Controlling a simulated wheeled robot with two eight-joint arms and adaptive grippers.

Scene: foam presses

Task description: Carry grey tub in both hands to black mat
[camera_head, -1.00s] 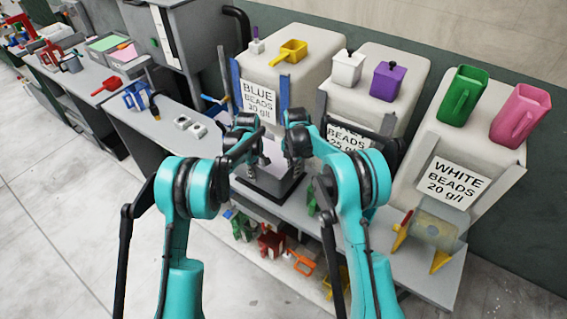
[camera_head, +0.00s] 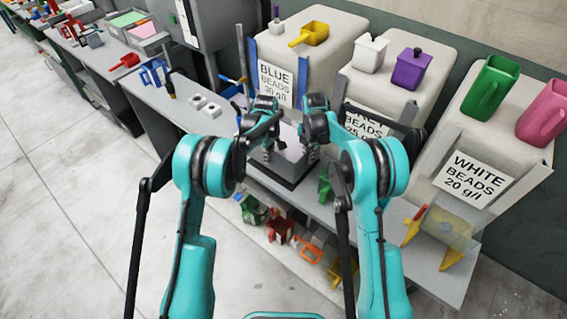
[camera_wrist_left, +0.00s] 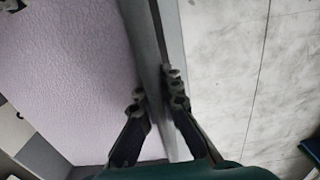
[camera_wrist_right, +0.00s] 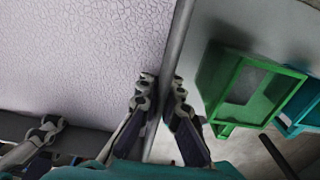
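The grey tub (camera_head: 288,166) is at the bench's front edge, between my two grippers, with pale lilac contents (camera_wrist_left: 70,70). A dark flat base (camera_head: 268,181) shows at its foot; I cannot tell whether this is the black mat or whether the tub touches it. My left gripper (camera_wrist_left: 157,95) has one finger on each side of a tub wall and appears shut on it. My right gripper (camera_wrist_right: 162,90) likewise straddles the tub's rim and appears shut on it. My arms hide parts of the tub in the head view.
A green scoop (camera_wrist_right: 245,90) hangs or stands close outside the tub by my right gripper. Bead containers labelled blue (camera_head: 275,82) and white (camera_head: 473,181) stand behind. Two small white blocks (camera_head: 205,106) lie left on the bench. Open floor (camera_head: 70,200) lies left.

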